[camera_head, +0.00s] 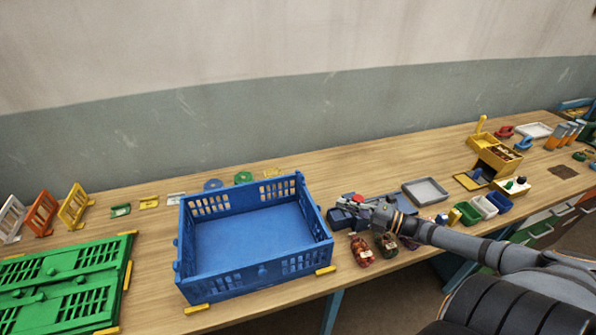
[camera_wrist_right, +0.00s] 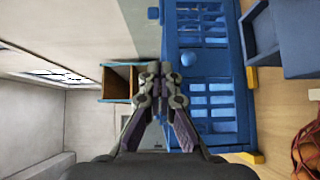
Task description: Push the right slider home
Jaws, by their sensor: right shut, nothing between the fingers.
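The blue crate (camera_head: 250,272) stands open and empty on the table, with slotted walls. In the right wrist view its slotted blue side (camera_wrist_right: 210,100) shows close to my gripper, with a round blue knob (camera_wrist_right: 188,59) on it. I cannot tell for sure whether this knob is the right slider. My right gripper (camera_head: 368,212) is to the right of the crate in the head view, shut and empty. In the wrist view its closed fingertips (camera_wrist_right: 160,76) are left of the knob, apart from it in the picture. My left gripper is not in view.
A dark blue box (camera_head: 340,219) stands right of the crate; it also shows in the wrist view (camera_wrist_right: 285,35). A grey tray (camera_head: 425,191) and small bins (camera_head: 483,207) are farther right. A green crate (camera_head: 65,280) lies left.

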